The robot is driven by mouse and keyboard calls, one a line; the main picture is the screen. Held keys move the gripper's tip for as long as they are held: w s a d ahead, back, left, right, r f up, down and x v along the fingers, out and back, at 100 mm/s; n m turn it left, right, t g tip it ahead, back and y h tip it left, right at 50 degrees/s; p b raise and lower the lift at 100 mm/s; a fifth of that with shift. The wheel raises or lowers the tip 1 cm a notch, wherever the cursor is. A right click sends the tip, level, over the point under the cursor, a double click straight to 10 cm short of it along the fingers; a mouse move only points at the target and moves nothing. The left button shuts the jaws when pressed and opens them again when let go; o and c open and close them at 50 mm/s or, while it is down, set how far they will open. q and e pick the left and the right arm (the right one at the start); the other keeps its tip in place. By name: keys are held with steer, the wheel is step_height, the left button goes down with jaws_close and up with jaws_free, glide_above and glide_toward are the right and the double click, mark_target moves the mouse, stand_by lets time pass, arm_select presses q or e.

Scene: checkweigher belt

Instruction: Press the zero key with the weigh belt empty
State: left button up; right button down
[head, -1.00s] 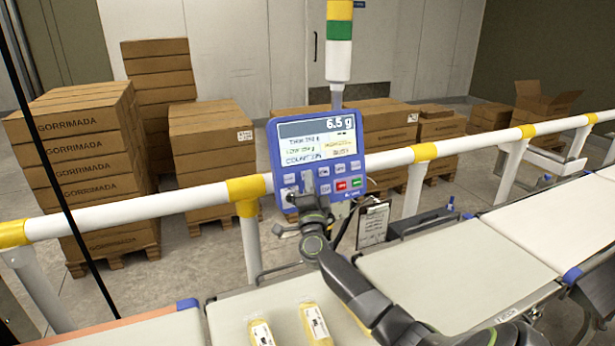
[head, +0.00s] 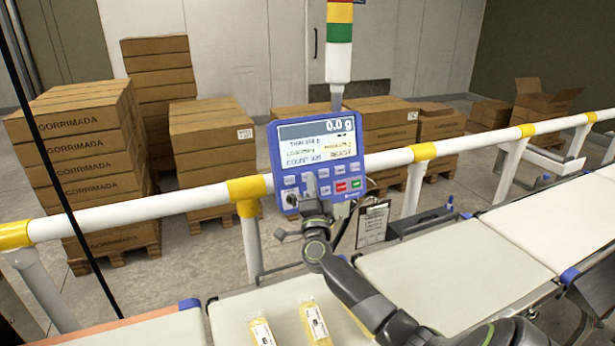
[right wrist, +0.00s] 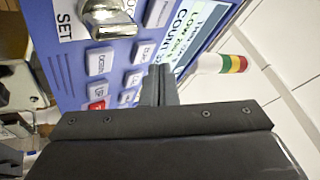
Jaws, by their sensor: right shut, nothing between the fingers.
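The blue control panel (head: 347,166) stands on the rail in the head view. Its display (head: 316,127) reads 0.0 g. My right gripper (head: 310,182) is shut and empty, with its fingertips in front of the panel's keys. In the right wrist view the shut fingers (right wrist: 157,75) point at the panel (right wrist: 95,70), beside several grey keys. I cannot tell whether the tips touch a key, and the zero key's label is not readable. The middle belt (head: 425,270) is empty. My left gripper is not in view.
Two yellow packs (head: 262,333) and (head: 316,322) lie on the near belt (head: 228,320). A white rail (head: 150,207) runs behind the belts. A clipboard (head: 373,223) hangs right of the panel. A metal knob (right wrist: 108,17) marked SET sits by the keys. Stacked cartons (head: 85,150) stand behind.

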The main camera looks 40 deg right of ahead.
steer(key=s+p, duration=0.1)
steer(key=s+a+r+p, duration=0.1)
steer(key=s+p, duration=0.2)
steer(key=shift+s+a+r, duration=0.2)
steer(key=shift+s, duration=0.1)
steer(key=shift+f, duration=0.1)
stand_by(0.8)
